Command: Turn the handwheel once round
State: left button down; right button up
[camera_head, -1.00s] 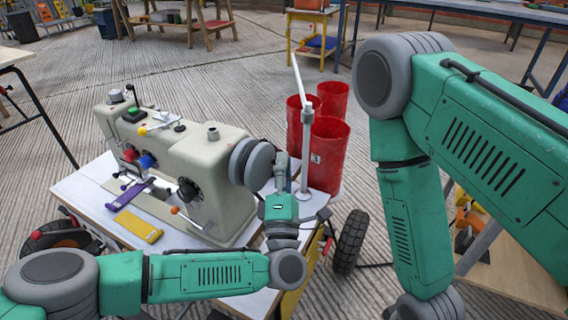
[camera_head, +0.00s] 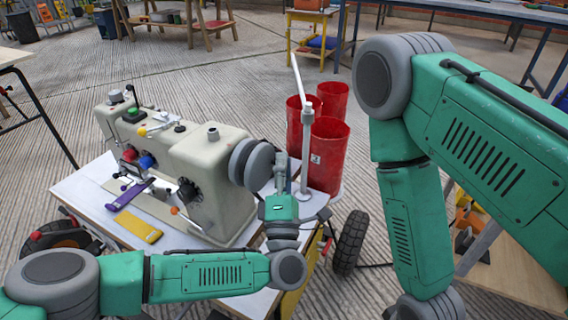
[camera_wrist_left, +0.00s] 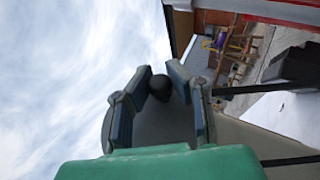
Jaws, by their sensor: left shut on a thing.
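The handwheel (camera_head: 258,164) is a grey double disc on the right end of a cream sewing machine (camera_head: 205,170), which stands upright on a white table. My left gripper (camera_head: 281,172) is at the wheel's right side, its fingers pointing up. In the left wrist view my left gripper (camera_wrist_left: 158,92) is shut on a small dark round knob (camera_wrist_left: 160,86), with a finger on either side of it. The grey face of the handwheel (camera_wrist_left: 165,122) lies behind the knob. My right arm comes in from the right; its gripper is out of the picture.
A white lamp-like post (camera_head: 306,140) stands on the table just right of my left gripper. Several red bins (camera_head: 327,155) stand behind it. A purple strip (camera_head: 130,193) and a yellow strip (camera_head: 139,226) lie at the machine's front. A black wheel (camera_head: 350,241) is beside the table.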

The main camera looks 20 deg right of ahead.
pick_arm(q)
jog(key=shift+s, duration=0.1)
jog(key=c, duration=1.4)
grip_release()
jog(key=v, duration=1.2)
